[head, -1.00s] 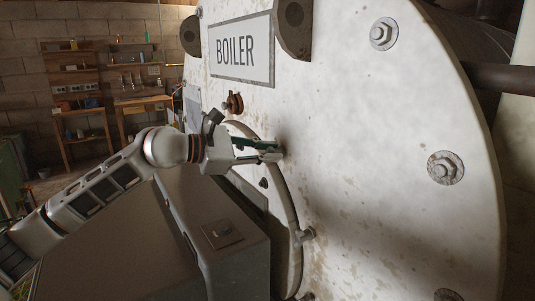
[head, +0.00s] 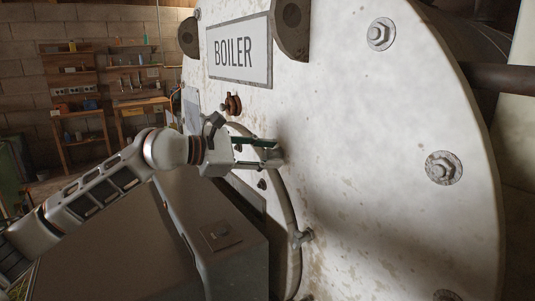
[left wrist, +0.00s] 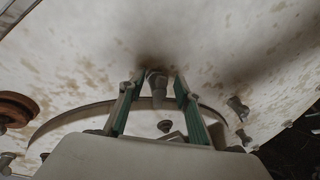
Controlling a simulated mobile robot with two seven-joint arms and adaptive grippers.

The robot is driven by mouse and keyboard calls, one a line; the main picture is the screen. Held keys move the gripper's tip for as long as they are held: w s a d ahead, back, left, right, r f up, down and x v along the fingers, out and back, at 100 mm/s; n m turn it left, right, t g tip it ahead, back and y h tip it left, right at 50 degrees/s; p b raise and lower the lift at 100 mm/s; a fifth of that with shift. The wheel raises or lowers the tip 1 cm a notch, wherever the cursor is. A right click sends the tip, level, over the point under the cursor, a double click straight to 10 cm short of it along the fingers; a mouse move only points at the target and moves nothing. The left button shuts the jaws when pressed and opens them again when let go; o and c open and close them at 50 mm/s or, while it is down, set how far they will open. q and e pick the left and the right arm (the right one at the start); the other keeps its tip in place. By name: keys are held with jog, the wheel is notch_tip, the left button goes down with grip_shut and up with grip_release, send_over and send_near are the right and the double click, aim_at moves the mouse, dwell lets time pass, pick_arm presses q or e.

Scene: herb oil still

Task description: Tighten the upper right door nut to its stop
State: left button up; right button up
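The upper right door nut (left wrist: 157,85) is a grey bolt-like piece at the rim of the round boiler door (left wrist: 85,115) in the left wrist view. My left gripper (head: 268,153) is open, with its two green-lined fingers on either side of this nut. In the left wrist view, gaps show between the nut and both fingers. In the head view the fingers mostly hide the nut. Another door nut (head: 303,238) sits lower on the door's right rim, and also shows in the left wrist view (left wrist: 238,107). My right gripper is in neither view.
The white boiler front (head: 370,180) fills the right, with a BOILER plate (head: 240,51) and large flange bolts (head: 444,168). A rusty brown knob (head: 233,104) sticks out just above my left gripper. A grey metal box (head: 222,235) stands below it. Shelves (head: 75,95) are far back.

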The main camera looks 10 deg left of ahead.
pick_arm(q)
jog(key=shift+a, duration=0.15)
jog(key=shift+s+a, duration=0.15)
jog(key=v, duration=1.1)
jog(key=shift+s, duration=0.15)
jog(key=shift+a+r, duration=0.1)
jog(key=shift+r, duration=0.05)
